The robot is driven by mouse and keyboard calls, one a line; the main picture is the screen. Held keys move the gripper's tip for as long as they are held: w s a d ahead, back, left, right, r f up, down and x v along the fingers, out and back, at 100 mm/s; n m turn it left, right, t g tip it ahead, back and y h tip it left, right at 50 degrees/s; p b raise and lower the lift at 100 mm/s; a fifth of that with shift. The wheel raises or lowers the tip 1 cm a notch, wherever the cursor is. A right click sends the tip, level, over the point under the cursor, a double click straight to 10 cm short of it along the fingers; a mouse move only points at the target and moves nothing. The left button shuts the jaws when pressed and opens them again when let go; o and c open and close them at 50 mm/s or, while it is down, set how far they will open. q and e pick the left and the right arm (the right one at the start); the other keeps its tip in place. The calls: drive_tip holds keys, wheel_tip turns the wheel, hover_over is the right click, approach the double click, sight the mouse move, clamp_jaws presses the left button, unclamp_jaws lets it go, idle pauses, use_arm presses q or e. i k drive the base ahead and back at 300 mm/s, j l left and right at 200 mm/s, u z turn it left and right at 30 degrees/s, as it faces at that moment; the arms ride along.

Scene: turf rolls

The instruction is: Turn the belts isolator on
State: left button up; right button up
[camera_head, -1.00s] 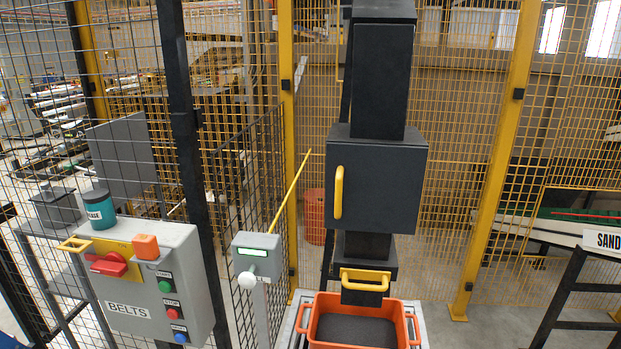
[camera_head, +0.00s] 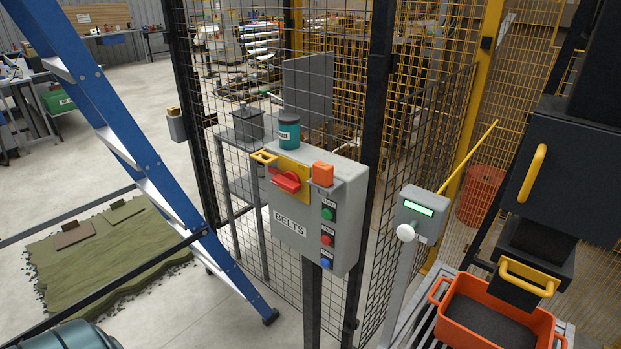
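The belts isolator is a red rotary handle (camera_head: 286,181) on a yellow plate (camera_head: 292,172), on the front of a grey control box (camera_head: 318,208) labelled BELTS. The handle sits near horizontal, slightly tilted; I cannot read its position marking. A yellow hasp or loop (camera_head: 264,156) sticks out at the plate's upper left. An orange block (camera_head: 322,173) sits at the box's top right. Green (camera_head: 328,214), red (camera_head: 327,240) and blue (camera_head: 325,263) buttons run down the right side. A teal container (camera_head: 289,132) stands on top of the box. Neither of my grippers is in view.
A blue ladder (camera_head: 130,150) stands left of the box. A grey post box with a white knob (camera_head: 406,232) and an orange tub (camera_head: 490,318) are at right. Mesh fencing (camera_head: 240,90) stands behind. A green turf piece (camera_head: 100,255) lies on the floor at left.

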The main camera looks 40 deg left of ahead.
sight(290, 181)
drive_tip(key=u, duration=1.25)
